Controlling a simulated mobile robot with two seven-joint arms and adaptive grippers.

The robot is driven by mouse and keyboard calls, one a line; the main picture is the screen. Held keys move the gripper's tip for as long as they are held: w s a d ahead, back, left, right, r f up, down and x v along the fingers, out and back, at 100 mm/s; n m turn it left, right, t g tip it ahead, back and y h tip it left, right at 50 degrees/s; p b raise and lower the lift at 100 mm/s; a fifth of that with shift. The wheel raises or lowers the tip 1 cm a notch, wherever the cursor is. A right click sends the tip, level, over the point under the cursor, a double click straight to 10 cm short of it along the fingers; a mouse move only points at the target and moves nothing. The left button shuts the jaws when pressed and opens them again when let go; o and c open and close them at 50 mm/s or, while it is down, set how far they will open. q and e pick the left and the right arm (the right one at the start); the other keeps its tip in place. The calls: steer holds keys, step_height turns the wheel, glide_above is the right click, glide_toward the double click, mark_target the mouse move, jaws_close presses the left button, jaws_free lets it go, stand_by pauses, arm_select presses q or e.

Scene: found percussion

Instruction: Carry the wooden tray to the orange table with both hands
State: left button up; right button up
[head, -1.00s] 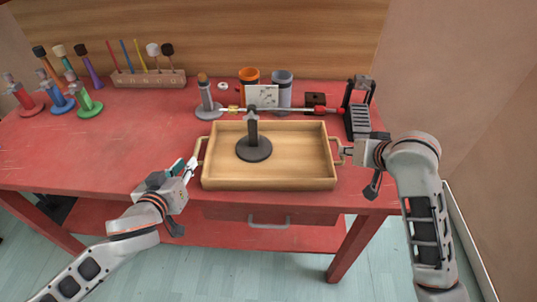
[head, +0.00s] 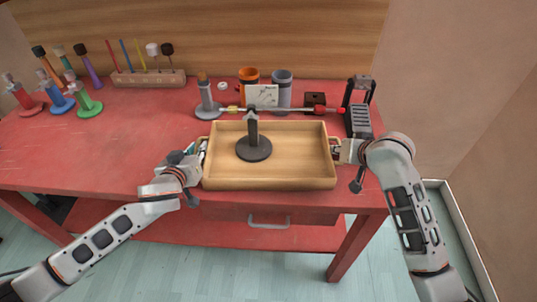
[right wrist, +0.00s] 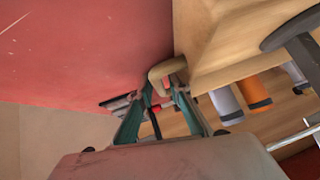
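The wooden tray (head: 310,184) rests on the red table, with a looped handle at each short side. A black stand (head: 253,150) with a round base is inside it. My left gripper (head: 203,147) is at the tray's left handle, its fingers apart; the handle is mostly hidden there. My right gripper (head: 337,149) is at the right handle. In the right wrist view, the right handle (right wrist: 168,70) lies between the teal fingers of this gripper (right wrist: 158,92), with a small gap beside one finger. No orange table is in view.
Behind the tray on the red table (head: 120,145) stand a grey-based holder (head: 207,103), an orange cup (head: 249,75), a grey cup (head: 282,90) and a dark red block (head: 315,101). A black rack (head: 359,120) stands close to the tray's back right corner. Several coloured stands are at far left.

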arm_select(q)
steer(key=shift+c, duration=0.4)
arm_select(e)
steer(key=shift+c, duration=0.4)
arm_select(q)
jaws_close()
arm_select(e)
jaws_close()
arm_select(q)
steer(key=shift+r, duration=0.2)
arm_select(e)
steer(key=shift+r, duration=0.2)
